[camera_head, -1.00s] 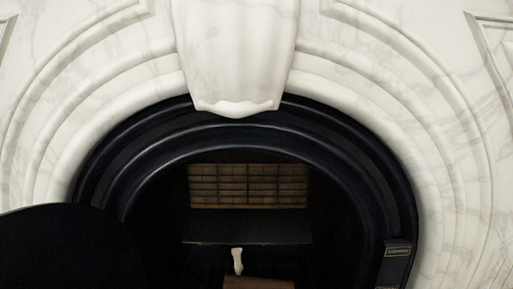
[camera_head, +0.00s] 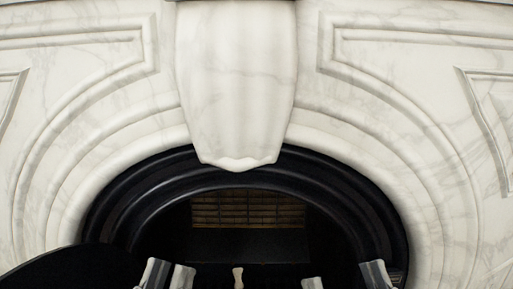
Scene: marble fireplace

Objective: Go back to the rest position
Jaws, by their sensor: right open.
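My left gripper (camera_head: 170,275) shows at the bottom edge, left of centre. Its two pale grey fingers stand close together, and their lower parts are cut off by the frame. I cannot tell whether they are open or shut. My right gripper (camera_head: 343,279) shows at the bottom edge, right of centre. Its fingers are well apart, open, with nothing seen between them. Both grippers appear in front of the dark fireplace opening.
The white marble fireplace surround (camera_head: 70,120) fills the view, with a large keystone (camera_head: 237,80) over a black arched frame (camera_head: 330,170). Brickwork (camera_head: 248,208) shows inside. A small pale handle (camera_head: 238,277) stands between my grippers. A dark rounded shape (camera_head: 70,268) is at lower left.

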